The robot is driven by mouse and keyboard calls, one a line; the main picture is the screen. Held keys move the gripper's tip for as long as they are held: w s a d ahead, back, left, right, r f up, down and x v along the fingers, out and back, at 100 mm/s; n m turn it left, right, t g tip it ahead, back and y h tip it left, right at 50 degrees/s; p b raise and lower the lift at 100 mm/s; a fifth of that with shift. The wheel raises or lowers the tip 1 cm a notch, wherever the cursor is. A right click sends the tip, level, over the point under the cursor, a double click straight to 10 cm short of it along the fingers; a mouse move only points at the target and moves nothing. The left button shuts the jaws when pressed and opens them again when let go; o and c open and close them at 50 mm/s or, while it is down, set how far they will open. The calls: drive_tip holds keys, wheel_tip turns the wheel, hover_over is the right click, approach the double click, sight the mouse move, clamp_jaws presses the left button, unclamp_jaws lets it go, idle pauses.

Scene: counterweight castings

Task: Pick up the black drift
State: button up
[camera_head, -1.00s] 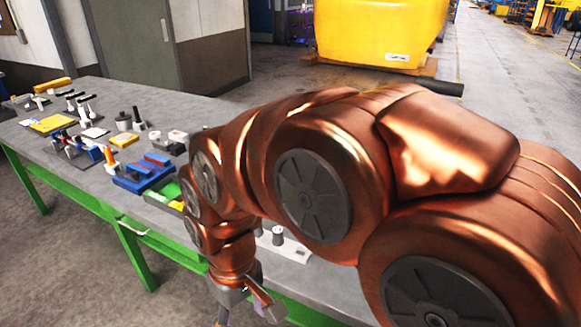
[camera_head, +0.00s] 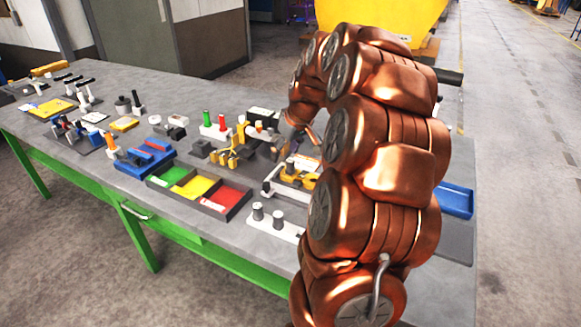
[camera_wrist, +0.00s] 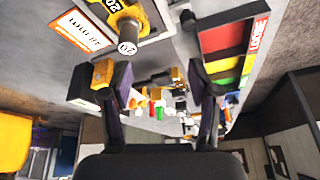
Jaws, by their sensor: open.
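My gripper (camera_wrist: 160,88) is open in the wrist view, its two dark fingers apart, with nothing visibly held between them. In the head view, my gripper (camera_head: 277,147) is a small dark shape over the crowded middle of the bench, partly hidden by my arm. I cannot single out the black drift with certainty. A slim black upright piece (camera_head: 137,99) stands farther left on the bench, well apart from my gripper. Several small dark pieces lie at the bench's far left end. My arm hides part of the bench's right side.
A tray (camera_head: 176,200) with green, yellow and red compartments lies near the front edge; it also shows in the wrist view (camera_wrist: 262,30). A blue bin (camera_head: 457,200) stands at the right.

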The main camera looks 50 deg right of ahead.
sight(291, 160)
drive_tip(key=shift+h, duration=0.3)
drive_tip(key=shift+w+d+f+p, duration=0.4)
drive_tip(key=shift+d+f+p, duration=0.25)
drive_tip(key=shift+f, duration=0.65)
drive_tip(key=shift+w+d+f+p, duration=0.4)
drive_tip(key=shift+d+f+p, duration=0.3)
drive_tip(key=shift+f, duration=0.55)
drive_tip(key=shift+w+d+f+p, duration=0.45)
drive_tip(key=shift+d+f, duration=0.35)
drive_tip(key=shift+f, duration=0.5)
drive_tip(key=shift+c, duration=0.4)
clamp_jaws()
